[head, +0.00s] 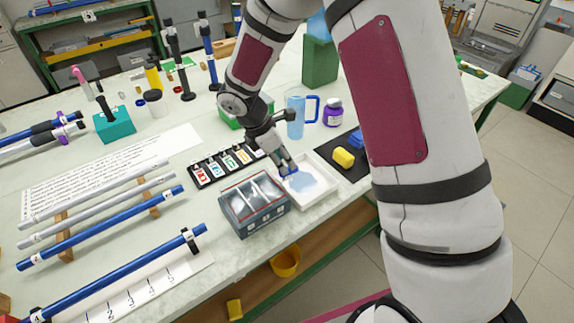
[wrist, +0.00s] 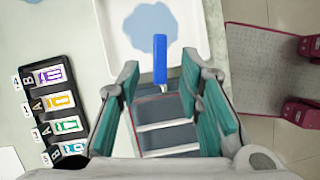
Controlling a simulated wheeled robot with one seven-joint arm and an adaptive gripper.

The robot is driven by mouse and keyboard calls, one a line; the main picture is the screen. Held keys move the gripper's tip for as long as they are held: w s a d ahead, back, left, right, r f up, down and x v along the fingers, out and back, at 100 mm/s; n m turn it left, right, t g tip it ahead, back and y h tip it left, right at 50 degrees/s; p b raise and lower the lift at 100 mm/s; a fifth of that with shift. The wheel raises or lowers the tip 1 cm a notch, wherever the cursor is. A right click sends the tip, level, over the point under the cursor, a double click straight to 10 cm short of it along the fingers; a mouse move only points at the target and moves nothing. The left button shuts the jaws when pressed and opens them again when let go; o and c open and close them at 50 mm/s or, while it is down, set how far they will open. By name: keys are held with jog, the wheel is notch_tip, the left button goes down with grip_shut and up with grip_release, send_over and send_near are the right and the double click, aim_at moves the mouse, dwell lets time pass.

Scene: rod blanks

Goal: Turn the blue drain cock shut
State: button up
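The blue drain cock (wrist: 160,58) shows in the wrist view as a straight blue handle on a thin pale stem. It points away from the grey tank (wrist: 151,105) and over the white tray. In the head view the cock (head: 291,171) is a small blue bit, mostly hidden by my gripper (head: 284,165). The tank (head: 240,228) has a clear, divided top. My gripper (wrist: 160,74) is open, its teal-padded fingers on either side of the handle's line, with gaps to it. I cannot tell the height between them.
The white tray (head: 318,197) holds a pale blue puddle (head: 302,182). A black rack of lettered cards (head: 200,180) stands left of the tank. Blue rods (head: 105,225) lie at left.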

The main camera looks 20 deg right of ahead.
aim_at(288, 168)
jog(key=shift+x, duration=1.9)
grip_shut()
